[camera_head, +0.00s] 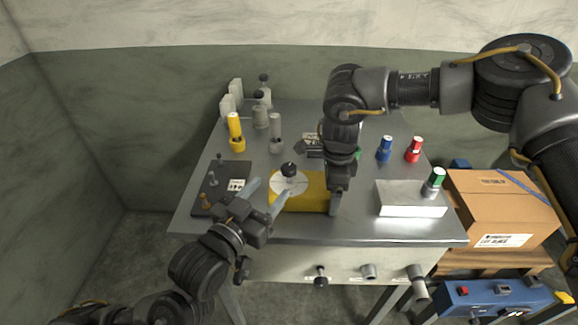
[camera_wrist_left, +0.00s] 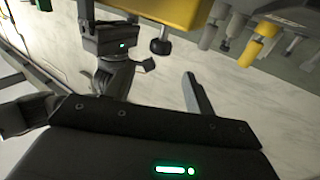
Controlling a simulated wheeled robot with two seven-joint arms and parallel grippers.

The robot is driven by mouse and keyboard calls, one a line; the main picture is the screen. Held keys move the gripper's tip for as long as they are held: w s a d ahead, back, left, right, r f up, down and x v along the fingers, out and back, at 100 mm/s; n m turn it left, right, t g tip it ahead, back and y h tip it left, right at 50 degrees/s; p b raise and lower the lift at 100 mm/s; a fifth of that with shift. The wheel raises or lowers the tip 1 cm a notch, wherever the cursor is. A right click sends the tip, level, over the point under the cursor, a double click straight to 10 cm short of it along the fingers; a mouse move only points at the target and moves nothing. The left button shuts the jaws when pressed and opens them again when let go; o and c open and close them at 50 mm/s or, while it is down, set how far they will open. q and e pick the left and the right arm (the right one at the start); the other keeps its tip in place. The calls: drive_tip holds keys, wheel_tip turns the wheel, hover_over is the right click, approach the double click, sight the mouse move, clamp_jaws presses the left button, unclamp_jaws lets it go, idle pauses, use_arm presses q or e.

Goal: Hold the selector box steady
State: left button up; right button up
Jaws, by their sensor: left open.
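The selector box is a yellow box (camera_head: 312,193) with a white round dial and a black knob (camera_head: 289,170). It sits near the front middle of the metal table. In the left wrist view the yellow box (camera_wrist_left: 180,10) shows at the top edge, with a black knob (camera_wrist_left: 160,46) beside it. My left gripper (camera_head: 268,194) is open at the box's left front; one finger overlaps the box in the picture, and contact cannot be told. My right gripper (camera_head: 335,203) points down at the box's right end; its grip is hidden.
A dark plate with small pegs (camera_head: 215,190) lies left of the box. A silver block (camera_head: 410,200) with a green-capped cylinder stands right. Blue (camera_head: 385,148) and red (camera_head: 414,150) knobs and a yellow cylinder (camera_head: 235,130) stand behind. A cardboard box (camera_head: 500,208) is beside the table.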

sight(286, 172)
use_arm(q)
drive_tip(key=x, duration=0.9)
drive_tip(key=shift+w+d, duration=0.2)
drive_tip(key=shift+w, duration=0.05)
drive_tip(key=c, duration=0.9)
drive_tip(key=shift+d, duration=0.1)
drive_tip(key=shift+c, duration=0.2)
